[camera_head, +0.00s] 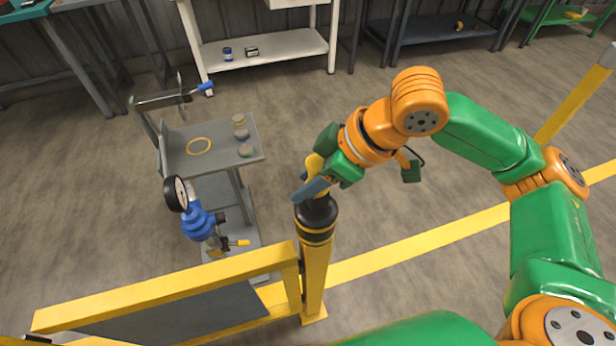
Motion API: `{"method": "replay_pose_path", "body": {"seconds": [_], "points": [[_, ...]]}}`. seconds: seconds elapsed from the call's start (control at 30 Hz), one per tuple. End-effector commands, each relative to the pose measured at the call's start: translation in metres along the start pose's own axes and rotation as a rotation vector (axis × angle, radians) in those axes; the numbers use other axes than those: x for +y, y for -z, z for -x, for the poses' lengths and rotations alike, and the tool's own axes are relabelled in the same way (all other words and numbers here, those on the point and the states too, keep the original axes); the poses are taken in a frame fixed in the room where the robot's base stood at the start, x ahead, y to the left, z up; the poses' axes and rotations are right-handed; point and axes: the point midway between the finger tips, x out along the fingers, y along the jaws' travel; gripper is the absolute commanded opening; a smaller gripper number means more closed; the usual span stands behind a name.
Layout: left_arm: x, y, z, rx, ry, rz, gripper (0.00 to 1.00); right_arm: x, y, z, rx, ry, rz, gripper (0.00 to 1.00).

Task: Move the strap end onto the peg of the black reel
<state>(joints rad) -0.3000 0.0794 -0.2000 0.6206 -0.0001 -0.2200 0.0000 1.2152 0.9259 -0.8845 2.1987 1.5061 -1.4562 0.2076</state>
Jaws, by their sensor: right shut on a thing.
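The black reel (318,213) sits on top of a yellow post (315,270), with a thin yellow band around its lower part. My right gripper (312,186) is just above the reel, pointing down and to the left. It is shut on a small yellow piece (313,164), which looks like the strap end. The fingers hide the reel's top and its peg. I cannot tell whether the yellow piece touches the peg. My left gripper is not in view.
A yellow barrier (170,290) with a grey panel joins the post at the left. Workbenches stand at the back.

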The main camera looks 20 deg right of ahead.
Motion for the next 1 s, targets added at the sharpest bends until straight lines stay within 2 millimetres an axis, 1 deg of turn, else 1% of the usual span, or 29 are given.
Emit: {"method": "replay_pose_path", "body": {"seconds": [0.67,0.7,0.77,0.8,0.83,1.0], "points": [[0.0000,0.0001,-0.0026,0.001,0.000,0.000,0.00,0.0000,-0.0050,-0.0079,0.001,0.000,0.000,0.00],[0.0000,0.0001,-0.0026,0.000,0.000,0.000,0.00,0.0000,-0.0051,-0.0081,0.001,0.000,0.000,0.45],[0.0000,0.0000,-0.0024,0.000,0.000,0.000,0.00,0.0001,-0.0049,-0.0079,0.001,0.000,0.000,0.62],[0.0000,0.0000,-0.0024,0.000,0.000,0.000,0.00,0.0001,-0.0049,-0.0079,0.001,0.000,0.000,0.72],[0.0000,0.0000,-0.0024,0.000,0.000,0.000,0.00,0.0001,-0.0049,-0.0078,0.001,0.000,0.000,0.78],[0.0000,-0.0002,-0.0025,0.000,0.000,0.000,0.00,0.0000,-0.0050,-0.0078,0.000,0.000,0.000,0.78]]}}
